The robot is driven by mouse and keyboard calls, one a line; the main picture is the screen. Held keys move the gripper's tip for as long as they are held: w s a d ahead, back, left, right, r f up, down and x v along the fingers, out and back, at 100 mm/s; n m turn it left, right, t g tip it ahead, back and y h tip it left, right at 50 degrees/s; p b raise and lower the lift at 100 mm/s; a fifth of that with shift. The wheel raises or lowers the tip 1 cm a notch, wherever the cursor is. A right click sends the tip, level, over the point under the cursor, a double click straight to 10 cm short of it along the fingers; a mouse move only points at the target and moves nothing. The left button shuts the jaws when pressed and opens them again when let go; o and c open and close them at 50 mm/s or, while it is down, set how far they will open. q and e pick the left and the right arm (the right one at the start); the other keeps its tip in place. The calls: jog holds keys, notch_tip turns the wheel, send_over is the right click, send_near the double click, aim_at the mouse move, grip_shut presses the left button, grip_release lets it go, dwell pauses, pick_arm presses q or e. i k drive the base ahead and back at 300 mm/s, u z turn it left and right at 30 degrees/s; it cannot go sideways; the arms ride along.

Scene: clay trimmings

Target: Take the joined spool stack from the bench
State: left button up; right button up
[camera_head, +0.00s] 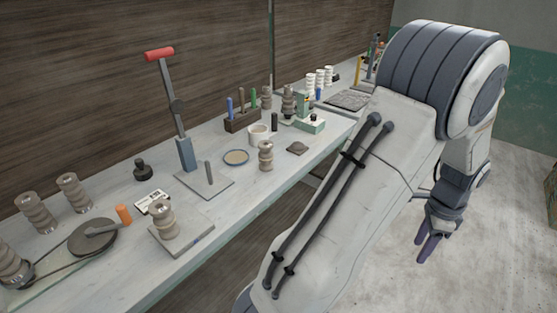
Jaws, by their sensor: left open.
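Several grey-beige ribbed spool stacks stand on the bench (115,293). One stack (164,222) stands upright on a square plate (190,243) near the front edge. Another stack (266,156) stands upright farther back, near the bench's front edge. Two more, a first (36,212) and a second (72,192), stand at the left by the wall. I cannot tell which one is the joined stack. My left gripper (427,248) is open and empty, hanging over the floor at the right, well away from the bench. My right gripper is not in view.
A red-handled lever press (178,110) rises from the bench. A dark round wheel (92,238) with a belt lies at the left. A tool block (242,121), a white cup (259,134) and a shallow dish (236,157) stand farther back. The floor (380,280) near the gripper is clear.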

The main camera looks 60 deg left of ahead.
aim_at(266, 166)
jog(key=i, duration=1.1)
jog(key=u, duration=2.05)
jog(key=i, duration=0.5)
jog(key=z, duration=0.15)
